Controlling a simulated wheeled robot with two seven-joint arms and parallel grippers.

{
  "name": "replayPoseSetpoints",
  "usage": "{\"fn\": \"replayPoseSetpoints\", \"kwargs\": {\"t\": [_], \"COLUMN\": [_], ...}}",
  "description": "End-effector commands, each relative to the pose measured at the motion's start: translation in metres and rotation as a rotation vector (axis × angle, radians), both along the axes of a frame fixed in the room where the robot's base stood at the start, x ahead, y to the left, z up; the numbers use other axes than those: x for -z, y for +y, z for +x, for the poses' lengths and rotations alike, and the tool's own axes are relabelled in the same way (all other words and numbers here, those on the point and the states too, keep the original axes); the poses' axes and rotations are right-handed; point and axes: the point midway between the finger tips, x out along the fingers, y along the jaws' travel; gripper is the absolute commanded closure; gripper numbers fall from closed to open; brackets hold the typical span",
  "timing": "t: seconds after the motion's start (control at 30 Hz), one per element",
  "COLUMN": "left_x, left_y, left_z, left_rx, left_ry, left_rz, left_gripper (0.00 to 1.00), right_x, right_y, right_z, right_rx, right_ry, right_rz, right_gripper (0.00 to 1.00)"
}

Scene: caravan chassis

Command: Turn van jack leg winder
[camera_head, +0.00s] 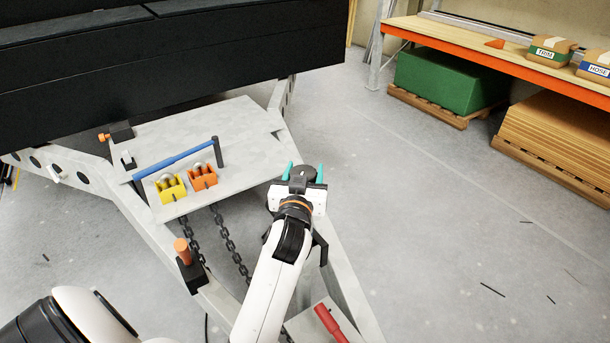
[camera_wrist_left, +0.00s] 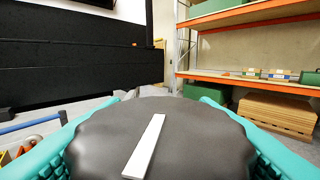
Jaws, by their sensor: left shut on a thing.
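The jack leg winder shows as a dark grey round knob (camera_wrist_left: 205,138) with a white stripe across its top, filling the lower middle of the left wrist view. The stripe runs from the bottom, slightly left, up to the right. My left gripper (camera_head: 303,173) has its teal fingers on either side of the knob and is shut on it. In the head view the knob is mostly hidden behind the gripper, at the right side rail of the chassis frame. The jack leg below it is hidden. My right gripper is in neither view.
The pale chassis frame plate (camera_head: 235,125) holds a blue bar (camera_head: 175,158), a yellow block (camera_head: 170,188) and an orange block (camera_head: 203,178). Chains (camera_head: 228,238) hang nearby. A red handle (camera_head: 330,324) lies at the bottom. Grey floor at the right is mostly clear, before orange shelving (camera_head: 470,65).

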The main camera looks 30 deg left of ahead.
Motion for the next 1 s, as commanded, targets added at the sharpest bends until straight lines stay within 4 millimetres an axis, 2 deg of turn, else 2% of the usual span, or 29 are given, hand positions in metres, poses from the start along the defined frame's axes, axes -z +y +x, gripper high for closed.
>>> {"fn": "replayPoseSetpoints", "kwargs": {"t": [0.5,0.53,0.67,1.0], "left_x": [-0.0025,-0.0025,-0.0021,-0.001], "left_y": [0.0008,0.0008,0.0007,0.0005], "left_z": [0.0002,0.0002,0.0001,0.0003], "left_rx": [-0.021,-0.021,-0.02,-0.019], "left_ry": [-0.005,-0.006,-0.005,-0.003], "left_rz": [0.005,0.004,0.004,0.001], "left_gripper": [0.69,0.45,0.25,0.25], "right_x": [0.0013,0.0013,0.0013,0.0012], "right_y": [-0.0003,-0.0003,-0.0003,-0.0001], "right_z": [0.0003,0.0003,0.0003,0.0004], "right_rx": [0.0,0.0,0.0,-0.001], "right_ry": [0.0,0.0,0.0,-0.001], "right_rz": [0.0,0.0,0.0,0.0], "right_gripper": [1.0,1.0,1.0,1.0]}}
